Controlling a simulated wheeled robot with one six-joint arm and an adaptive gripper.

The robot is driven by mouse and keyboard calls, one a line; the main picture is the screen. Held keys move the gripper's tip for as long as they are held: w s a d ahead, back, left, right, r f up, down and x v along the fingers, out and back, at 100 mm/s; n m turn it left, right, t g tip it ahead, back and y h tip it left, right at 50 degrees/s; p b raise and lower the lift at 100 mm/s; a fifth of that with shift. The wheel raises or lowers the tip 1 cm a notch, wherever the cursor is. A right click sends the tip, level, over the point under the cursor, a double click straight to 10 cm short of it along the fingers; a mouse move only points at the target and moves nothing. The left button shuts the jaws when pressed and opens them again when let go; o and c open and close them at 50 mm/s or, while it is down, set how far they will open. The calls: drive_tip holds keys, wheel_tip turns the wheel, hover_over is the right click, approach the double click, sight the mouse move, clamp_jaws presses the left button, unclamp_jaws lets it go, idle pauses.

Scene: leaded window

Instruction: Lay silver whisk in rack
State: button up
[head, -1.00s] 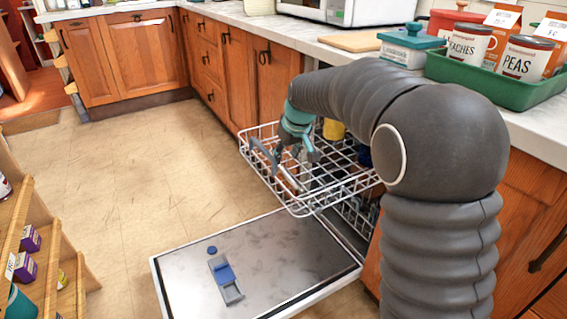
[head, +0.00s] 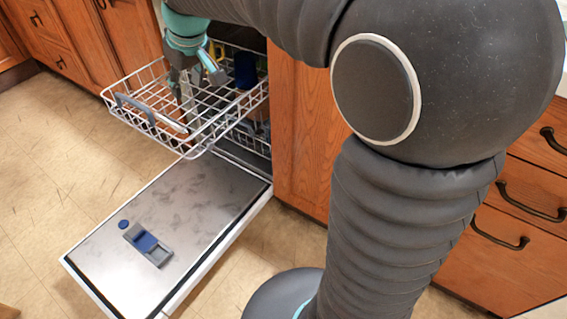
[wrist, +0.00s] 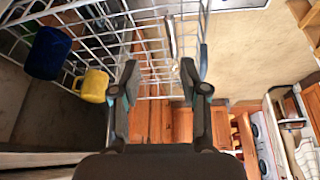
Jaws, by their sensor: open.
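The upper dishwasher rack (head: 135,105) is a white wire basket, pulled out above the lowered door. A slim silver thing, which looks like the whisk (head: 172,123), lies in the rack near its front side; it also shows in the wrist view (wrist: 172,38) beyond my fingertips. Its wires are too small to make out. My gripper (head: 193,84) points down over the rack. In the wrist view my gripper (wrist: 159,72) has its two fingers apart, with nothing between them but rack wires and background. The whisk is apart from the fingers.
A blue cup (head: 245,70) and a yellow mug (wrist: 92,86) stand in the rack beside my gripper. The open dishwasher door (head: 190,205) lies flat below. Wooden cabinets (head: 300,140) border the rack. The floor (head: 50,170) at left is clear.

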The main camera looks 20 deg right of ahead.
drive_tip(key=s+d+f+m, duration=0.1)
drive_tip(key=s+d, duration=0.3)
drive_tip(key=s, duration=0.4)
drive_tip(key=s+d+f+m+h, duration=0.1)
drive_tip(key=s+d, duration=0.3)
drive_tip(key=s, duration=0.5)
drive_tip(key=s+d+f+m+t, duration=0.1)
drive_tip(key=s+d+f+m, duration=0.2)
drive_tip(key=s, duration=0.6)
drive_tip(key=shift+d+f+h, duration=0.35)
drive_tip(key=shift+d+h, duration=0.05)
drive_tip(key=shift+d, duration=0.1)
drive_tip(key=shift+s+d, duration=0.1)
